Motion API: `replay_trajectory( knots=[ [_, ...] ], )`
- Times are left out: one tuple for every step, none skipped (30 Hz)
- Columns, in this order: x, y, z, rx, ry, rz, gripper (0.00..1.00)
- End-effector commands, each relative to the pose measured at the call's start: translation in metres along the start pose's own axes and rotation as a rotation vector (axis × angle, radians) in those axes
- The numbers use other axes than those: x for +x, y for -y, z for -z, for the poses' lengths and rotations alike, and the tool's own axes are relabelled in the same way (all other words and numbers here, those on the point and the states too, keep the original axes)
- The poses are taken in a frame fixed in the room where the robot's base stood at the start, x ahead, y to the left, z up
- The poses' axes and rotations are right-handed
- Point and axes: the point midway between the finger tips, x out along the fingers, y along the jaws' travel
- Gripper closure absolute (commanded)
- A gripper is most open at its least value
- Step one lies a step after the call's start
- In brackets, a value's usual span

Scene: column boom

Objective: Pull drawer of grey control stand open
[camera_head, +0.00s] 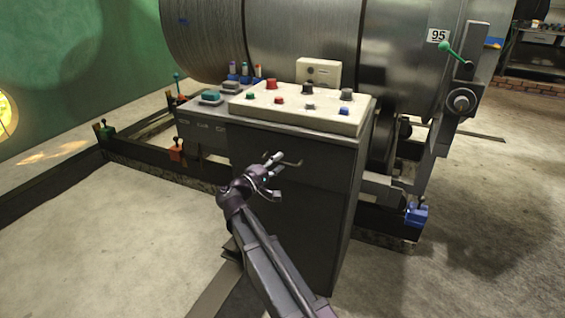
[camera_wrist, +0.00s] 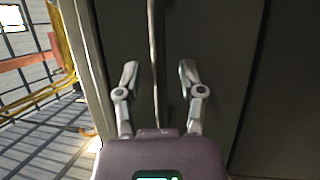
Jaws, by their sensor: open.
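The grey control stand (camera_head: 335,215) is a dark cabinet under a light sloped button panel. Its drawer front (camera_head: 325,163) is below the panel and looks flush with the stand. A thin bar handle (camera_head: 293,163) sticks out from it, partly hidden behind my gripper (camera_head: 272,171). In the wrist view, my gripper (camera_wrist: 158,76) is open, with one finger on each side of the handle (camera_wrist: 154,45), which runs upright there. The fingers look apart from the bar. How deep the bar sits between them is hard to tell.
The button panel (camera_head: 300,107) has red, green, grey and blue knobs. A large metal drum (camera_head: 300,40) stands behind it. A lever with a green knob (camera_head: 445,48) is at the right. Open concrete floor (camera_head: 110,240) lies at the left front.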

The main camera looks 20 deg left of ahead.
Motion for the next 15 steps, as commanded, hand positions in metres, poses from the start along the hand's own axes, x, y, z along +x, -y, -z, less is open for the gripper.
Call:
replay_trajectory(
  knots=[
    [0.0022, -0.0002, 0.0000, 0.000, 0.001, 0.000, 0.49],
    [0.0029, -0.0001, -0.0002, 0.000, 0.001, 0.000, 0.49],
    [0.0035, 0.0000, -0.0002, 0.000, 0.001, 0.000, 0.49],
    [0.0037, 0.0000, -0.0003, 0.000, 0.001, 0.000, 0.49],
    [0.0038, 0.0001, -0.0003, 0.000, 0.001, 0.000, 0.49],
    [0.0039, 0.0001, -0.0003, 0.000, 0.001, 0.000, 0.49],
    [0.0038, 0.0001, -0.0004, 0.000, 0.001, 0.000, 0.49],
    [0.0038, 0.0001, -0.0004, 0.000, 0.001, 0.000, 0.49],
    [0.0038, 0.0001, -0.0004, 0.000, 0.001, 0.000, 0.49],
    [0.0037, 0.0001, -0.0004, 0.000, 0.001, 0.000, 0.49],
    [0.0037, 0.0001, -0.0004, 0.000, 0.001, 0.000, 0.49],
    [0.0037, 0.0001, -0.0004, 0.000, 0.001, 0.000, 0.58],
    [0.0037, 0.0002, -0.0004, 0.000, 0.001, 0.000, 0.67],
    [0.0037, 0.0002, -0.0004, 0.000, 0.001, 0.000, 0.76],
    [0.0037, 0.0001, -0.0004, 0.000, 0.001, 0.000, 0.88]
  ],
)
